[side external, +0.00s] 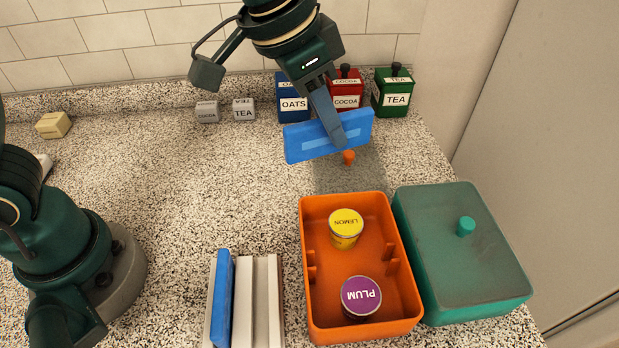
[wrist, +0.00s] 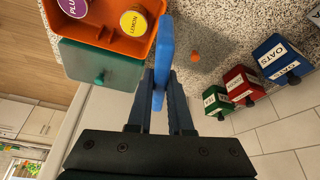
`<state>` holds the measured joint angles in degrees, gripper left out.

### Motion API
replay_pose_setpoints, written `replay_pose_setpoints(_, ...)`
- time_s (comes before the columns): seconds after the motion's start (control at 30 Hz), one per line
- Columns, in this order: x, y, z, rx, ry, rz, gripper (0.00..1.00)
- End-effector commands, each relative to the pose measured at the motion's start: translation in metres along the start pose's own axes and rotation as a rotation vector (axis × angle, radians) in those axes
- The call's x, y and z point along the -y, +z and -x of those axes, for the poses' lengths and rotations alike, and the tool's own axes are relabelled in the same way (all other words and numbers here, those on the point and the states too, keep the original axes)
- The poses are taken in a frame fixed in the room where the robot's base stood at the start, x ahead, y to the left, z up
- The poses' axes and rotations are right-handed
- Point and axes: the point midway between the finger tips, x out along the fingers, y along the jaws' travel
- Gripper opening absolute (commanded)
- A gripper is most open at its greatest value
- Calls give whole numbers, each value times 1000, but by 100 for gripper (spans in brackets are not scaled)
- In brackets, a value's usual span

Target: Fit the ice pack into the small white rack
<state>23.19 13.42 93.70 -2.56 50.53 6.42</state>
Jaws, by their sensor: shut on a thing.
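My gripper (side external: 332,118) is shut on a blue ice pack (side external: 304,142), a flat slab with a lighter stripe, and holds it above the counter behind the orange box. The ice pack also shows edge-on between the fingers in the wrist view (wrist: 166,50). The small white rack (side external: 262,301) stands at the front of the counter, left of the orange box, and is cut by the lower picture edge. Another blue slab (side external: 224,290) stands upright in its left part, and slots to the right look empty. The rack is not in the wrist view.
An orange box (side external: 390,318) holds a yellow LEMON tub (side external: 346,228) and a purple PLUM tub (side external: 361,297). A green lidded box (side external: 465,270) stands right of it. OATS (side external: 292,98), COCOA (side external: 345,92) and TEA (side external: 393,93) canisters stand at the back. The counter's left-middle is clear.

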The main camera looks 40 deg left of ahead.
Motion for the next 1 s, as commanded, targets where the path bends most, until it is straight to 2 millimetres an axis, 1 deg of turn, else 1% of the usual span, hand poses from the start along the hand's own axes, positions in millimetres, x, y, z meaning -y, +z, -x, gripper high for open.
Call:
replay_pose_setpoints(0.03,-24,-1,-8,3,25,-60,0)
replay_pose_setpoints(0.1,-48,1,-15,3,51,-124,0)
replay_pose_setpoints(0.2,-76,7,-22,2,81,-197,0)
replay_pose_setpoints(0.3,-93,14,-26,1,100,-242,0)
replay_pose_setpoints(0.4,-102,18,-28,-2,110,-264,0)
replay_pose_setpoints(0.47,-104,18,-27,-2,112,-270,0)
replay_pose_setpoints(0.77,-103,19,-30,0,111,-269,0)
replay_pose_setpoints(1.0,-103,34,-64,5,111,-268,0)
